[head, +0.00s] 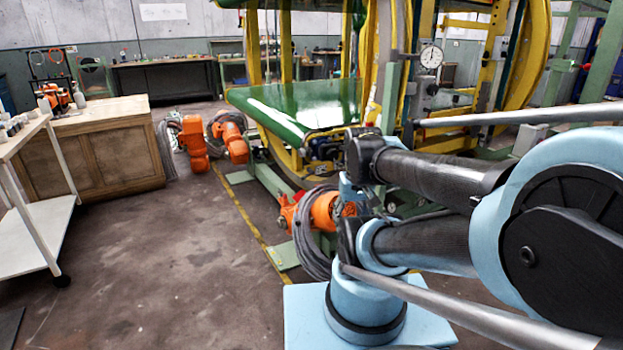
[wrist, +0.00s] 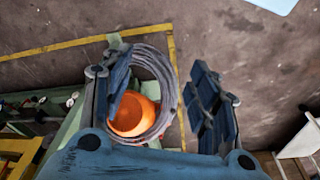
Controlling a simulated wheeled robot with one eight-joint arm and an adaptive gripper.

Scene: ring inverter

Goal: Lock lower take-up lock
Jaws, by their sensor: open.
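The ring inverter, a machine with yellow rings (head: 530,60) and a shiny green bed (head: 300,108), stands in the upper middle and right of the head view. I cannot make out the lower take-up lock on it in either view; my arm covers part of its lower side. In the wrist view my gripper (wrist: 162,98) is open and empty, its two dark blue fingers wide apart. Behind and below the fingers are an orange part (wrist: 132,115) and a grey cable coil (wrist: 165,85). The gripper appears apart from them.
Orange motor-like units (head: 195,145) stand along a yellow floor line (head: 240,212). A wooden cabinet (head: 95,150) and a white wheeled cart (head: 35,235) stand at the left. The floor (head: 165,265) between cart and machine is clear. A dial gauge (head: 431,57) is on the machine.

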